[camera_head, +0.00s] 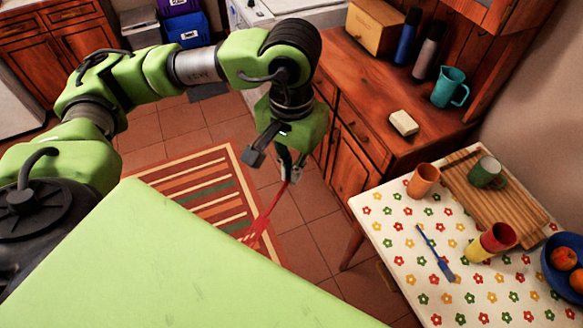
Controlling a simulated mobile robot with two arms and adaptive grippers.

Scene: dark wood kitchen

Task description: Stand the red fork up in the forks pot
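My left gripper (290,174) points down over the floor, left of the table, and is shut on the red fork (266,214). The fork hangs tilted, its far end down and to the left, in front of the striped rug. An orange pot (422,182) stands upright and apart from the gripper, near the table's back left corner. A red and yellow cup-like vessel (492,241) is on the right of the table. I cannot tell which is the forks pot. My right gripper is not in view.
A blue fork (436,252) lies on the flowered table (400,253). A blue bowl of fruit (551,268) is at the right edge. A wooden counter (420,137) stands behind. Open floor separates gripper and table.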

